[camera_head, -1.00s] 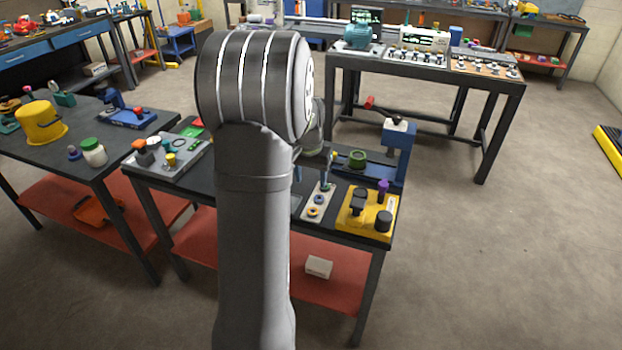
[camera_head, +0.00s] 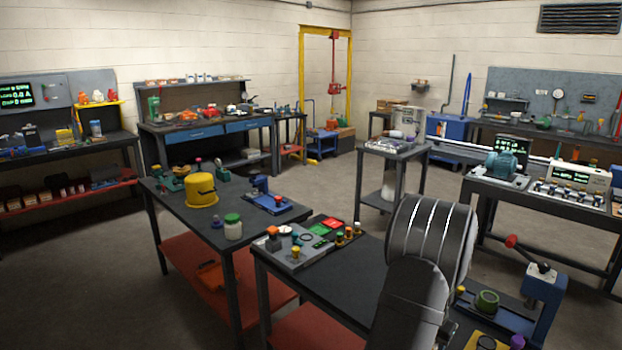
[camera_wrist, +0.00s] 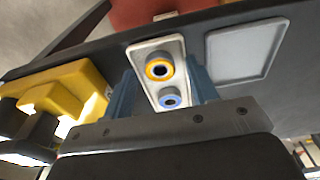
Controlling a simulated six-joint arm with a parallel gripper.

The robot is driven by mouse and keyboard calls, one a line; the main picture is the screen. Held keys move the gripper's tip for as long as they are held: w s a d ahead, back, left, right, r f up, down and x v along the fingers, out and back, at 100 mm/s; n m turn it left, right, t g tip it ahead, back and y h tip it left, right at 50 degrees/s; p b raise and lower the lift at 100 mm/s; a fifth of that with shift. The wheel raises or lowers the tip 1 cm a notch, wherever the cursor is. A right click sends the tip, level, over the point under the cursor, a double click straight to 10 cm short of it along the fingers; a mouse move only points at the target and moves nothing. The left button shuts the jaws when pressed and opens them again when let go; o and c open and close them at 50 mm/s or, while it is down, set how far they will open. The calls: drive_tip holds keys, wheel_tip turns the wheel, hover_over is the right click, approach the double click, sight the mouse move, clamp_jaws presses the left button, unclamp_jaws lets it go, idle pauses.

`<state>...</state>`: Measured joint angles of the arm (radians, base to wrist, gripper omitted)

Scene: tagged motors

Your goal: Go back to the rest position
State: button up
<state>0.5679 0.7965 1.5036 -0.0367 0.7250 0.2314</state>
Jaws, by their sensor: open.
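My gripper (camera_wrist: 163,72) shows in the wrist view as two blue fingers, spread apart and empty. Between and beyond them is a small pale plate (camera_wrist: 138,53) with an orange-ringed round part (camera_wrist: 158,66) and a blue-ringed round part (camera_wrist: 170,97) on it. I cannot tell how far the fingertips are above the plate. In the head view my own grey arm rises at the lower right over the dark workbench (camera_head: 335,292) and hides the gripper.
A yellow block fixture (camera_wrist: 70,95) is left of the fingers and an empty grey pad (camera_wrist: 244,50) right. On the bench are a grey component board (camera_head: 300,258) and a blue press-like fixture (camera_head: 540,300).

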drive_tip(key=shift+r, duration=0.2)
idle(0.4)
wheel_tip(320, 180, up, 12)
drive_tip(key=s+a+r, duration=0.1)
drive_tip(key=f, duration=0.9)
drive_tip(key=w+d+f, duration=0.1)
drive_tip(key=f, duration=0.3)
drive_tip(key=shift+f, duration=0.3)
wheel_tip(320, 180, up, 5)
drive_tip(key=s+d+r, duration=0.5)
drive_tip(key=s+r, duration=0.2)
drive_tip(key=s, duration=0.3)
drive_tip(key=w+a+n, duration=0.1)
drive_tip(key=w+a, duration=0.4)
drive_tip(key=a, duration=0.5)
drive_tip(key=w+a+n, duration=0.2)
drive_tip(key=w+a, duration=0.4)
drive_tip(key=a, duration=0.5)
drive_tip(key=w+a+n, duration=0.1)
drive_tip(key=w+a, duration=0.5)
drive_tip(key=a, duration=0.5)
drive_tip(key=shift+a+r+n+y, duration=0.25)
drive_tip(key=shift+r+n+y, duration=0.05)
drive_tip(key=shift+r+n, duration=0.1)
drive_tip(key=shift+d, duration=0.1)
